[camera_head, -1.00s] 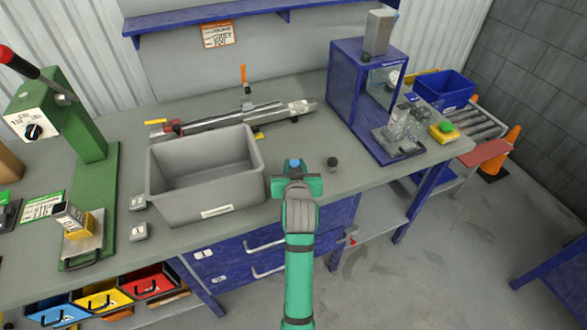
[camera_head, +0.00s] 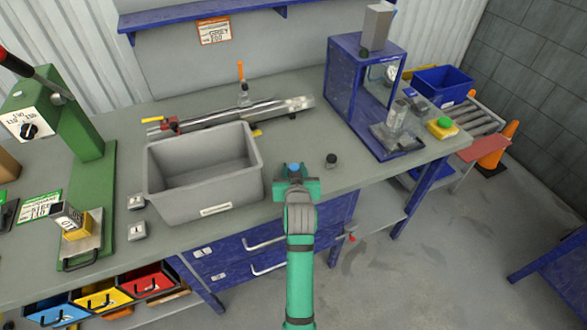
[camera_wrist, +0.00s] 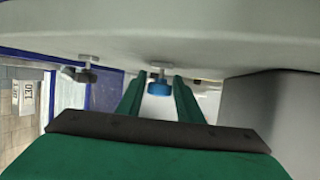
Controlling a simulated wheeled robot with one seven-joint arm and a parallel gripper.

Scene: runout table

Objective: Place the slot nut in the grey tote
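The grey tote (camera_head: 215,209) stands open on the bench, left of my gripper; its visible inside looks empty. In the wrist view its wall (camera_wrist: 280,115) fills the right side. My gripper (camera_head: 295,176) is low over the bench, right of the tote. In the wrist view my gripper (camera_wrist: 158,92) is open, its two green fingers apart. A small blue-topped piece with a metal stem (camera_wrist: 158,87) shows between the fingers, at or just beyond the tips. A dark-topped piece (camera_head: 331,160) stands to the right. I cannot tell which piece is the slot nut.
A long metal assembly (camera_head: 240,114) lies behind the tote. A blue cabinet (camera_head: 346,85) stands at the back right, and a green press (camera_head: 80,130) at the left. Two small grey blocks (camera_head: 137,231) sit left of the tote.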

